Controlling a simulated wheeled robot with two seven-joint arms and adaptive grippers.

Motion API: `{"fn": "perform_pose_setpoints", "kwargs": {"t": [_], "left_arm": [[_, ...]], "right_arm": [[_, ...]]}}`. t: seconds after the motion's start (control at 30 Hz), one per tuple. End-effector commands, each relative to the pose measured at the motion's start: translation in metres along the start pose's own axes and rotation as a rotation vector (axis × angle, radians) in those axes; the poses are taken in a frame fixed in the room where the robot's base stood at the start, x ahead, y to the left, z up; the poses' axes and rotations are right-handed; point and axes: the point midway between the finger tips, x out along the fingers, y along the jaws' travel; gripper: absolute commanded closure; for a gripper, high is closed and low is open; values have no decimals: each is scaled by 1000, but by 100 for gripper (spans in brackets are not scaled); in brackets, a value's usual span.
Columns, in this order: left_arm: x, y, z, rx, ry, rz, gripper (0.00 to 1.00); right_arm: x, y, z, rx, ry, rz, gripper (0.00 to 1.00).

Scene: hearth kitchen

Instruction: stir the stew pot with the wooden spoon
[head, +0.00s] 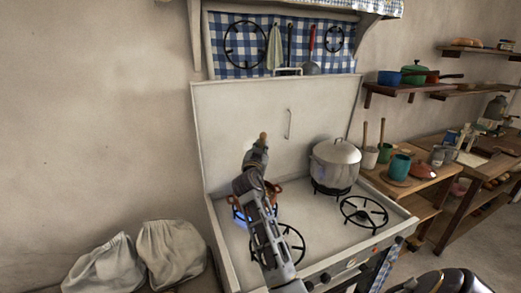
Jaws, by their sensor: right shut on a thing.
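My right gripper (256,157) is above the back left of the stove, shut on the wooden spoon (263,137). Only the tip of the spoon's handle shows above the fingers; its lower part is hidden behind my gripper and arm. A reddish-brown pot (275,188), which looks like the stew pot, stands on the back left burner under the gripper, with a blue flame at its left. My arm covers most of it, so its contents and whether the spoon is in it cannot be seen. My left gripper is not in view.
A large lidded metal pot (335,165) stands on the back right burner. The front burners (364,212) are bare. The stove's raised back panel (240,115) stands behind. Sacks (172,252) lie at left.

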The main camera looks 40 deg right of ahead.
Motion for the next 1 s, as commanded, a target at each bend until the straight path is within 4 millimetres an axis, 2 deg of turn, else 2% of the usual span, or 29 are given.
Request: {"fn": "perform_pose_setpoints", "kwargs": {"t": [0.17, 0.5, 1.0], "left_arm": [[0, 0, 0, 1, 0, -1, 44], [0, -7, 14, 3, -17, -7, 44], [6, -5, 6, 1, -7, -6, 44]], "right_arm": [[0, 0, 0, 0, 0, -1, 100], [0, 0, 0, 0, 0, 0, 100], [-8, 1, 11, 0, 0, 1, 100]]}}
